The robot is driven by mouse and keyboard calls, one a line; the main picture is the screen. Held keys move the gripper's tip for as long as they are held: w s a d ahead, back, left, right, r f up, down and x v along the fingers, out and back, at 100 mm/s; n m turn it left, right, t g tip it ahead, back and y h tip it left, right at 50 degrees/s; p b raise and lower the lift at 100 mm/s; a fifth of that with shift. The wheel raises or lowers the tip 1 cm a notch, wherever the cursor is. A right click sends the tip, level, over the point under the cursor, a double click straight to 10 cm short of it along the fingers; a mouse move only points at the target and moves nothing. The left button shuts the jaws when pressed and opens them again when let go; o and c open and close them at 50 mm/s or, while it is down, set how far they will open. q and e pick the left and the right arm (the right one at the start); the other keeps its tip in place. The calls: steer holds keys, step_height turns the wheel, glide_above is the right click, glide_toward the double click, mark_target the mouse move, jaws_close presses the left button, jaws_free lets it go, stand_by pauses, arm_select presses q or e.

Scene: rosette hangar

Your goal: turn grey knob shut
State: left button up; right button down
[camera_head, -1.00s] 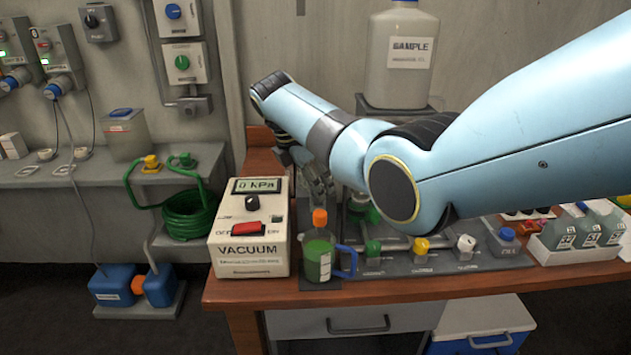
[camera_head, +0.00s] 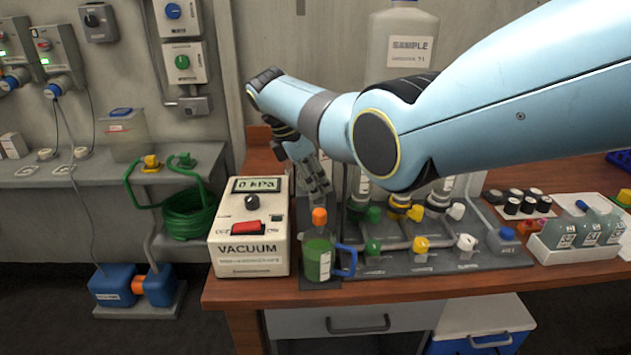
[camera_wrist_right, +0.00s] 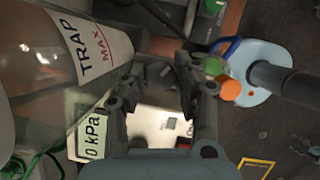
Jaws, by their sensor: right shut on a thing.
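The grey knob (camera_wrist_right: 158,73) is a dark grey piece between the fingers of my right gripper (camera_wrist_right: 160,85) in the right wrist view. The gripper is shut on it, and its fingers cover part of it. How far the knob is turned cannot be told. In the head view my right gripper (camera_head: 319,186) points down behind the orange-capped bottle, just right of the vacuum box (camera_head: 250,262), and the knob cannot be made out there. My left gripper is not in view.
The vacuum box reads 0 kPa and has a red switch. A clear vessel marked TRAP (camera_wrist_right: 60,60) lies close beside the gripper. A green-filled bottle (camera_head: 318,262), a rack with coloured knobs (camera_head: 465,262) and a SAMPLE jug (camera_head: 405,45) stand nearby.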

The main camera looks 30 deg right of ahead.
steer(key=c, duration=1.3)
jaws_free()
steer(key=shift+o, duration=0.2)
steer(key=v, duration=1.2)
